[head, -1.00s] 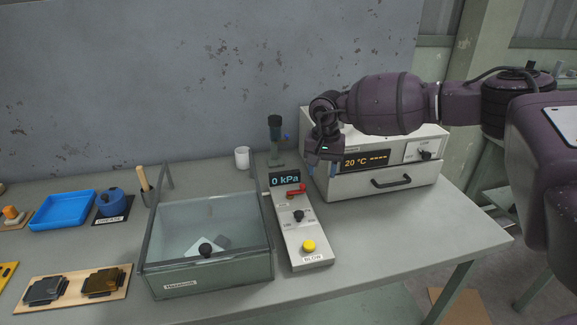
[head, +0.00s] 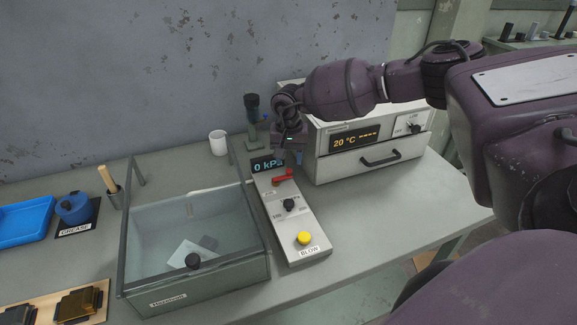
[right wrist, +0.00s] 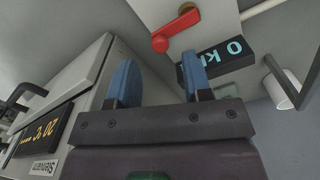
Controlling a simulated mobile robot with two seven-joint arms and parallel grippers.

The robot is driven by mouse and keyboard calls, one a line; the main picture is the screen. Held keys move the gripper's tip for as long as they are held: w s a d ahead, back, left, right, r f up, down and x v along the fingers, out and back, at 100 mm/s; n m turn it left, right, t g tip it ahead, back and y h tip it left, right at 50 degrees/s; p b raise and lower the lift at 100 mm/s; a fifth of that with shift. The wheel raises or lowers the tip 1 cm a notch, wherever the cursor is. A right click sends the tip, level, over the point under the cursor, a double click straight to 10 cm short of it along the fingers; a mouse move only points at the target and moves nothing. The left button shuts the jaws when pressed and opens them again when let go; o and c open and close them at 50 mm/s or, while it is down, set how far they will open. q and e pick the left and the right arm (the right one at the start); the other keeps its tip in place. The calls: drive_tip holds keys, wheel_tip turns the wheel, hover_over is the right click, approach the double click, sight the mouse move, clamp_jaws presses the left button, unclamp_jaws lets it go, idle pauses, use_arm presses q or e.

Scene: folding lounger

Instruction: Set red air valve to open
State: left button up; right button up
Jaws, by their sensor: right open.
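The red air valve (head: 283,177) is a small lever on the upper part of the light control panel (head: 312,227), just below the 0 kPa display (head: 268,164). Its handle lies crosswise on the panel. My right gripper (head: 293,160) hangs just above and behind the lever, near the display, and partly covers the display. In the right wrist view my right gripper (right wrist: 160,78) has its two blue fingers apart with nothing between them. The red lever (right wrist: 176,30) shows beyond the fingertips, clear of them. My left gripper is not in view.
The oven (head: 365,150) stands close to the right of the panel. A glass-sided box (head: 165,282) stands close on the left. A black knob (head: 289,205) and yellow BLOW button (head: 304,238) sit lower on the panel. A white cup (head: 218,143) stands behind.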

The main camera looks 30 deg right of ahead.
sight(289, 169)
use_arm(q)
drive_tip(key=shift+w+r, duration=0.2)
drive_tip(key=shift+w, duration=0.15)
use_arm(e)
drive_tip(key=shift+f, duration=1.85)
clamp_jaws()
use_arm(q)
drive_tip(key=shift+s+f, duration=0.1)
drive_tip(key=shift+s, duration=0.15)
